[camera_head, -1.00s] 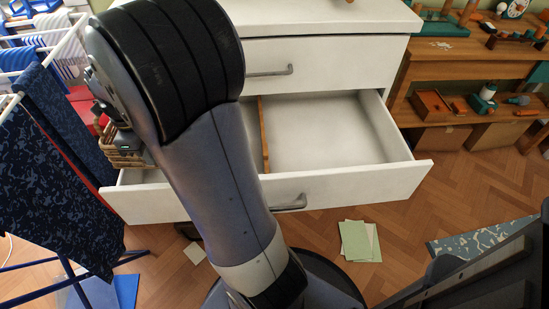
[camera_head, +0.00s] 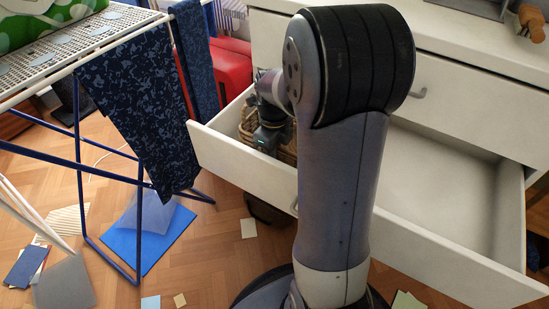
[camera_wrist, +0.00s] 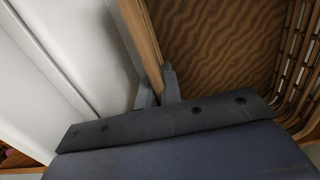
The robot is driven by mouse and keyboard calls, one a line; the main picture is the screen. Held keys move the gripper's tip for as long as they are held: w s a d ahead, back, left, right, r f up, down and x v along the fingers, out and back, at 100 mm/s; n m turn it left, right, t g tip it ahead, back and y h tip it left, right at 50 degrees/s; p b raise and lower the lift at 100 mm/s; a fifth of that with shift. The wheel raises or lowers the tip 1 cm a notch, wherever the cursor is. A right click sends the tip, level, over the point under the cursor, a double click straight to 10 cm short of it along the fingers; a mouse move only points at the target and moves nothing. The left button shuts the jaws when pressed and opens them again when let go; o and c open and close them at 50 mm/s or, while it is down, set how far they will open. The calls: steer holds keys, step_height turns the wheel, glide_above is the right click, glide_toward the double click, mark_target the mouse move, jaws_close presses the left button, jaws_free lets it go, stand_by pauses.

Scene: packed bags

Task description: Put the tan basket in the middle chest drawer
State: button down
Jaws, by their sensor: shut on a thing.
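The tan basket (camera_head: 247,122) is at the left end of the open white drawer (camera_head: 430,185), behind the drawer's front panel. My gripper (camera_head: 268,140) is beside it, partly hidden by my arm. In the wrist view, the fingertips of my gripper (camera_wrist: 158,88) are shut on the basket's wooden rim. The basket's wavy brown floor (camera_wrist: 215,45) and slatted side show on the right, and white drawer surface shows on the left. Whether the basket touches the drawer floor cannot be told.
A closed drawer (camera_head: 465,100) is above the open one. A drying rack with a dark blue patterned cloth (camera_head: 135,100) stands left of the drawer. A red thing (camera_head: 232,70) is behind it. The drawer's right part is empty. Papers lie on the floor.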

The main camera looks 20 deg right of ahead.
steer(key=shift+f, duration=0.7)
steer(key=shift+f, duration=0.1)
steer(key=c, duration=1.6)
jaws_free()
step_height(320, 180, up, 12)
steer(key=p, duration=0.4)
